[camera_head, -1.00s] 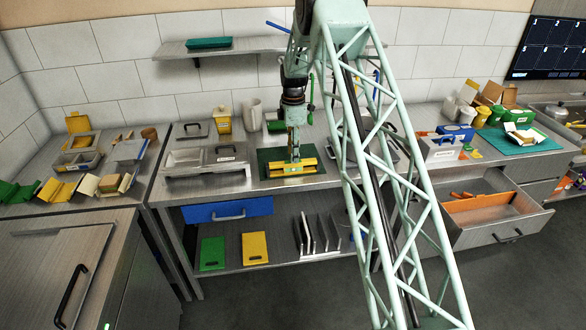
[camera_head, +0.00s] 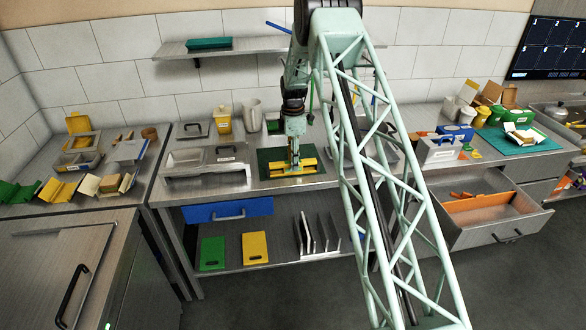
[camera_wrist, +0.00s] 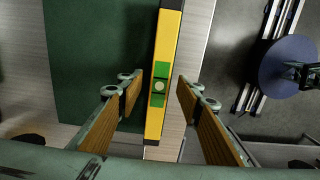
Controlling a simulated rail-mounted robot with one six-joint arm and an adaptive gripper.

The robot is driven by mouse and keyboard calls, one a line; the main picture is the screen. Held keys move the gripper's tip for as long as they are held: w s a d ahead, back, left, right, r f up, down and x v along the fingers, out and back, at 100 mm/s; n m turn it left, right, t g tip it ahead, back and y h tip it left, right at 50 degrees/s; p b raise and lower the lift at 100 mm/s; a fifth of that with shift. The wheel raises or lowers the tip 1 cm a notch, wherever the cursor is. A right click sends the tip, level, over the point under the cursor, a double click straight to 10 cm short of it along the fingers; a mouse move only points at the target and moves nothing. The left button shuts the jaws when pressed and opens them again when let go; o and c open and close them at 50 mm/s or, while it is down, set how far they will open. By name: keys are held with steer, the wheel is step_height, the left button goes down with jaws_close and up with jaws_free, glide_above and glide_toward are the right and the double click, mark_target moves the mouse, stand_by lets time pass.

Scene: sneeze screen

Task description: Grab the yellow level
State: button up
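The yellow level (camera_head: 308,165) lies on a dark green mat (camera_head: 265,157) on the middle counter. It is a long yellow bar with a green window around a round vial, seen in the wrist view (camera_wrist: 161,60). My gripper (camera_head: 294,163) is over the middle of the level, pointing down. In the wrist view, the brown-padded fingers of my gripper (camera_wrist: 159,92) are open, one on each side of the level, with a visible gap to both sides. Part of the level is hidden behind my gripper in the head view.
A yellow container (camera_head: 223,120) and a pale jug (camera_head: 252,115) stand behind. A shelf (camera_head: 235,49) hangs above. An open drawer (camera_head: 490,215) is at right.

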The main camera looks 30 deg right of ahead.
steer(key=shift+f, duration=1.65)
steer(key=shift+c, duration=0.2)
steer(key=c, duration=0.9)
steer(key=shift+c, duration=0.2)
steer(key=shift+r, duration=0.15)
steer(key=shift+r, duration=1.6)
steer(key=s+d+b, duration=0.1)
steer(key=s+d, duration=0.2)
steer(key=s, duration=0.4)
steer(key=s+d+r+b, duration=0.1)
steer(key=s+d, duration=0.3)
steer(key=s, duration=0.3)
steer(key=shift+r, duration=0.25)
steer(key=shift+s+d, duration=0.1)
